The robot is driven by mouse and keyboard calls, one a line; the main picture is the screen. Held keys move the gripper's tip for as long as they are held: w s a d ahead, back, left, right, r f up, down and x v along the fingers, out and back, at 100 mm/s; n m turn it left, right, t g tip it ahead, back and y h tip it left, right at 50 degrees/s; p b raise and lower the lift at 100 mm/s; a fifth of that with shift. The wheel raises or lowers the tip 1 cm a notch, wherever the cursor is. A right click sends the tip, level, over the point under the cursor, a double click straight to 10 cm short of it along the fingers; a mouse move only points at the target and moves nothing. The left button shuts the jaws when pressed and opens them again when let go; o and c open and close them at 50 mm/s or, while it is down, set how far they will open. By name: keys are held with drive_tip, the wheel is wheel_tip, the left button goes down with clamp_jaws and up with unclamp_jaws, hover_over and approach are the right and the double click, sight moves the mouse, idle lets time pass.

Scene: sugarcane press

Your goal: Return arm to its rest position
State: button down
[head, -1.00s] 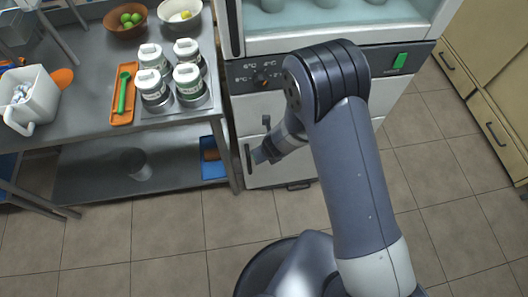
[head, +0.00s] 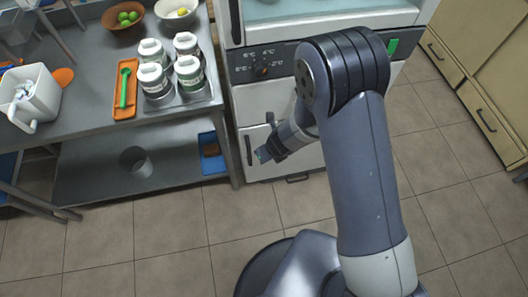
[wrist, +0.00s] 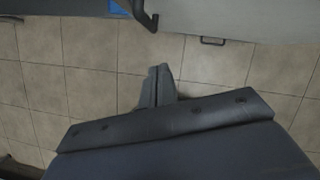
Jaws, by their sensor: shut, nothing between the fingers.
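My gripper (head: 262,155) hangs at the end of my folded arm, in front of the lower doors of the white fridge cabinet (head: 290,105) in the head view. In the wrist view my gripper (wrist: 158,72) shows its two fingers together, with only floor tiles behind them. It is shut and empty, apart from the cabinet. Part of my forearm is hidden behind the big upper arm link.
A steel table (head: 75,103) at the left holds several white-lidded jars (head: 152,80), an orange tray (head: 125,108) with a green utensil, a white pitcher (head: 40,100) and bowls. A blue tray (head: 209,160) lies on its lower shelf. Tiled floor (head: 150,235) is clear in front.

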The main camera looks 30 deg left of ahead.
drive_tip(key=p+v, duration=0.2)
drive_tip(key=v, duration=0.5)
drive_tip(key=shift+s+a+p, duration=0.3)
drive_tip(key=shift+s+p, duration=0.05)
